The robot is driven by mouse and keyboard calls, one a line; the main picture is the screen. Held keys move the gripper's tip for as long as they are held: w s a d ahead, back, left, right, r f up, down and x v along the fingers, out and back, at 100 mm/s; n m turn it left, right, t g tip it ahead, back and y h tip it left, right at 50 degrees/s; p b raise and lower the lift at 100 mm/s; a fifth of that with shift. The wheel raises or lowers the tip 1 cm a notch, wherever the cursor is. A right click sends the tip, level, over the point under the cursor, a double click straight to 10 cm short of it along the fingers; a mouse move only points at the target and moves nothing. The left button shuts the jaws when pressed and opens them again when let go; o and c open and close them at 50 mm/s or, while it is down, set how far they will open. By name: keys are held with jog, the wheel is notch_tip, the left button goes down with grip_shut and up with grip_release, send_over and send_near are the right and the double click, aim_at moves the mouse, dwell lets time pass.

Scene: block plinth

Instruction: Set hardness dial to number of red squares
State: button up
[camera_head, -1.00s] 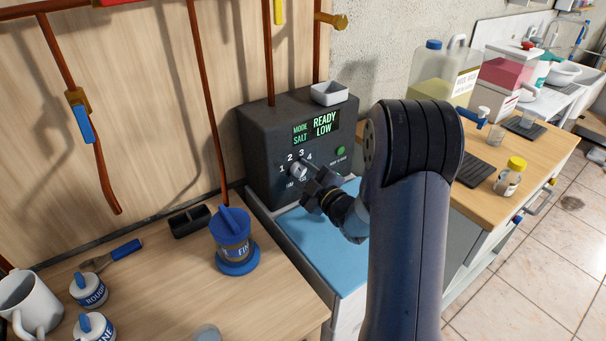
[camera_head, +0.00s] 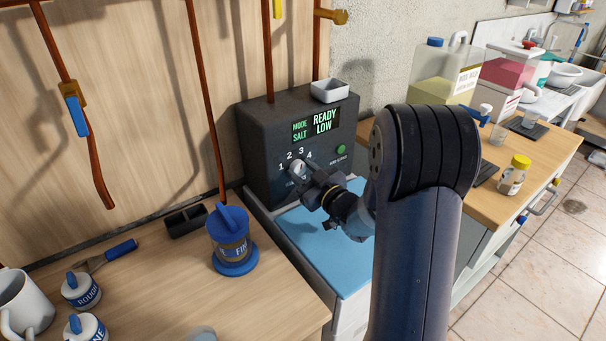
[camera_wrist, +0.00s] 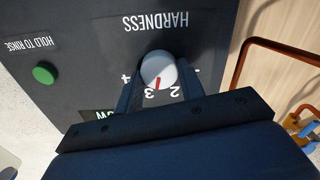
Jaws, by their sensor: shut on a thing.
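The hardness dial (camera_wrist: 158,70) is a round white knob with a red pointer line, on the dark front of the machine (camera_head: 262,150). The wrist view shows the panel upside down, with the word HARDNESS and the numbers around the dial. The red line points close to the 3, slightly toward the 2. In the head view the dial (camera_head: 297,168) shows beneath the numbers, partly hidden by my gripper (camera_head: 305,176). My gripper (camera_wrist: 160,84) is shut on the dial, one dark finger on each side. I see no red squares in these frames.
The machine's screen (camera_head: 324,122) reads READY LOW, with MODE SALT beside it. A green button (camera_head: 341,149) sits right of the dial. A small white dish (camera_head: 329,91) is on top. A blue-lidded grinder (camera_head: 232,243) stands on the wooden counter (camera_head: 165,290) to the left.

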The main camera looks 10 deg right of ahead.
jog(key=shift+m, duration=0.8)
jog(key=o, duration=1)
jog(key=shift+s, duration=0.1)
jog(key=b+v, duration=0.1)
jog(key=v, duration=0.9)
jog(key=shift+s+d, duration=0.15)
jog(key=shift+s, duration=0.15)
